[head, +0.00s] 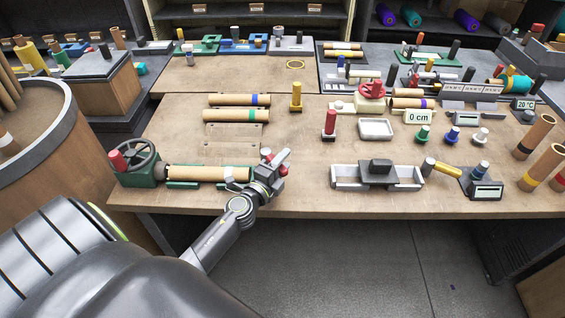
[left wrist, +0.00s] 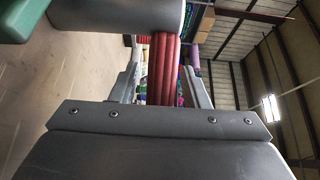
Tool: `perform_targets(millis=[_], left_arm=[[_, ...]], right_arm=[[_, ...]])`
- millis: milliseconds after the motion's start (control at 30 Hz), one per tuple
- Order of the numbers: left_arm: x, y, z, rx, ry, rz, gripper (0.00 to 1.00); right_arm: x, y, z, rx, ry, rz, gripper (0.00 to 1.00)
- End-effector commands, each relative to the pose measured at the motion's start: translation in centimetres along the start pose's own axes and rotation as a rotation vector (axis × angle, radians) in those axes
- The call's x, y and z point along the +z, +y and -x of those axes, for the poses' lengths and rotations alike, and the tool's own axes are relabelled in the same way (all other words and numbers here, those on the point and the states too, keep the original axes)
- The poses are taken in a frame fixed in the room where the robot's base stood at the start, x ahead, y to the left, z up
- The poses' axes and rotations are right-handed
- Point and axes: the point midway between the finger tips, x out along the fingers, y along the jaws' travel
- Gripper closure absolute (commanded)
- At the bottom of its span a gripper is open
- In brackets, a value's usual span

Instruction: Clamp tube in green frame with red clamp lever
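The green frame (head: 184,185) lies along the table's front left edge, with a dark handwheel (head: 138,154) at its left end. A tan cardboard tube (head: 207,173) lies in it, roughly level. My left gripper (head: 279,165) is at the frame's right end and hides much of it. In the left wrist view the red clamp lever (left wrist: 163,72) stands between the two fingers of my left gripper (left wrist: 162,60). Narrow gaps show beside the lever, so the gripper looks open around it. A grey rounded part crosses the top of that view. My right gripper is out of view.
A white tray-like fixture with a dark block (head: 376,170) stands right of my gripper. Two banded tubes (head: 237,115) lie behind the frame. A red post (head: 329,124) and a yellow post (head: 296,96) stand behind. Bare table lies between.

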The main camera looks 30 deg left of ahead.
Motion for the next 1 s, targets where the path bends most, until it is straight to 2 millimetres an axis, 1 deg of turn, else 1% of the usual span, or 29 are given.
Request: perform_targets(millis=[33, 300, 667, 767, 900, 1000], left_arm=[[0.0, 0.0, 0.0, 0.000, 0.000, 0.000, 0.66], [0.0, 0.0, 0.0, 0.000, 0.000, -0.001, 1.00], [0.1, 0.1, 0.2, 0.001, 0.022, -0.004, 1.00], [0.3, 0.2, 0.5, 0.001, 0.084, -0.007, 1.00], [0.5, 0.3, 1.3, 0.002, 0.212, -0.008, 1.00], [1.3, 0.6, 2.1, 0.001, 0.270, -0.009, 1.00]], right_arm=[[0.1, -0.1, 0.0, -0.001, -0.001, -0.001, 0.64], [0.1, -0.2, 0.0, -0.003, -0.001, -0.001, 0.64], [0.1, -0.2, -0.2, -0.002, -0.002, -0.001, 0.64], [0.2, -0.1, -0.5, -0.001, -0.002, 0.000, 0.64], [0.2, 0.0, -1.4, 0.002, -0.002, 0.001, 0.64], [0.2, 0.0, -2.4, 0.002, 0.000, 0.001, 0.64]])
